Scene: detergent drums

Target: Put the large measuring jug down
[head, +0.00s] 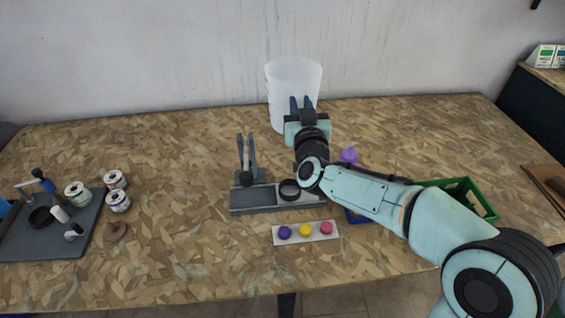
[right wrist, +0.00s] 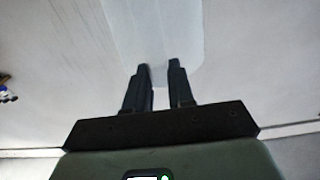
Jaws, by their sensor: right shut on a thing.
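The large measuring jug (head: 292,77) is a tall, translucent white vessel at the back middle of the table in the head view. It looks upright, close to the wall. My right gripper (head: 301,104) reaches it from the front and is shut on its near side. In the right wrist view the two dark fingers (right wrist: 160,72) meet the pale jug wall (right wrist: 150,35). The gripper hides part of the jug's lower right side. I cannot tell whether its base touches the table. My left gripper is not in view.
A grey stand (head: 247,165) and a grey tray with a black ring (head: 289,189) are in front. A white strip (head: 291,235) holds coloured balls. A green crate (head: 482,205) is at right. Tins (head: 117,201) and a dark mat (head: 75,240) are at left. The table's back left (head: 150,140) is clear.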

